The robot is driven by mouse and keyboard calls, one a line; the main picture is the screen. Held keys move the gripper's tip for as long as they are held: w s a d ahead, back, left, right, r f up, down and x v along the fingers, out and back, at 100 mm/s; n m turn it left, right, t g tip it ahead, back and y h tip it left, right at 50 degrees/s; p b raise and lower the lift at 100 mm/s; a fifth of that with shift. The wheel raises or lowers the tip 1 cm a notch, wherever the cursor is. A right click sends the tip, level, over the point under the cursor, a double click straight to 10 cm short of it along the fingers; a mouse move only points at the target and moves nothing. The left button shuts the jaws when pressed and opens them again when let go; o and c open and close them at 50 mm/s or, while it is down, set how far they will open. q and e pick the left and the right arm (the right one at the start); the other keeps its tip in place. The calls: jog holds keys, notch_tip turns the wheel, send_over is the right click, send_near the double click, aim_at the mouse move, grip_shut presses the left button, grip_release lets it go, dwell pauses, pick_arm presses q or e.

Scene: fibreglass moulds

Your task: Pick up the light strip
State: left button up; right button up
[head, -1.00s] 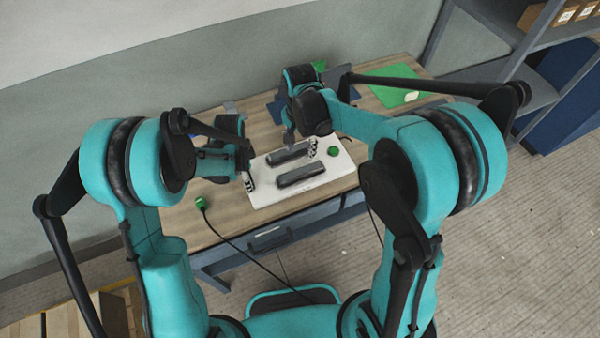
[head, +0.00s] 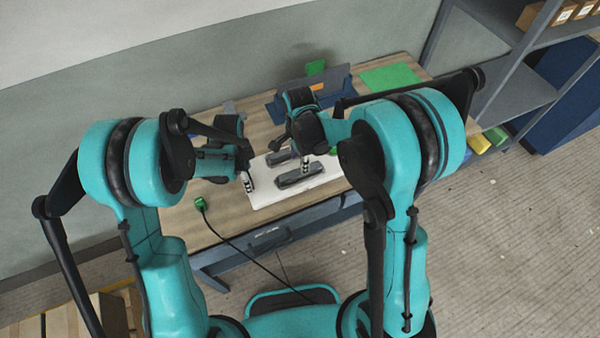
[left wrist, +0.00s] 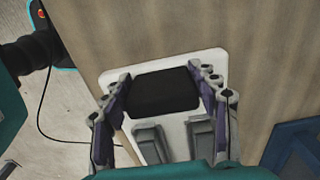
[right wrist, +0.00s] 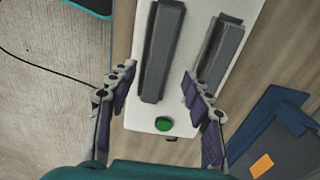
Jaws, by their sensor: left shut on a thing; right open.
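Two dark grey bars lie side by side on a white board (head: 262,190); I cannot tell which is the light strip. The nearer bar (head: 292,181) also shows in the right wrist view (right wrist: 161,50). The farther bar (head: 277,158) shows there too (right wrist: 224,52). My right gripper (head: 306,165) is open, and in its wrist view (right wrist: 160,76) its fingers lie either side of the nearer bar; contact is unclear. My left gripper (head: 248,182) is shut on a black block (left wrist: 165,92) at the board's left end, also seen in its wrist view (left wrist: 165,80).
A green button (right wrist: 163,124) sits on the board's right end. A wooden table (head: 180,222) bears the board. A green sheet (head: 392,77) and a dark blue piece (head: 285,108) lie at the back. A cabled green device (head: 201,204) stands at the left front edge.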

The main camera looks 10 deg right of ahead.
aim_at(299, 169)
notch_tip(299, 169, down, 5)
jog(key=shift+s+a+r, duration=0.1)
jog(key=shift+s+r, duration=0.05)
jog(key=shift+r, duration=0.05)
grip_shut()
jog(key=shift+r, duration=0.1)
notch_tip(299, 169, up, 10)
dwell(0.5)
pick_arm(q)
jog(key=o, duration=1.6)
jog(key=shift+c, duration=0.2)
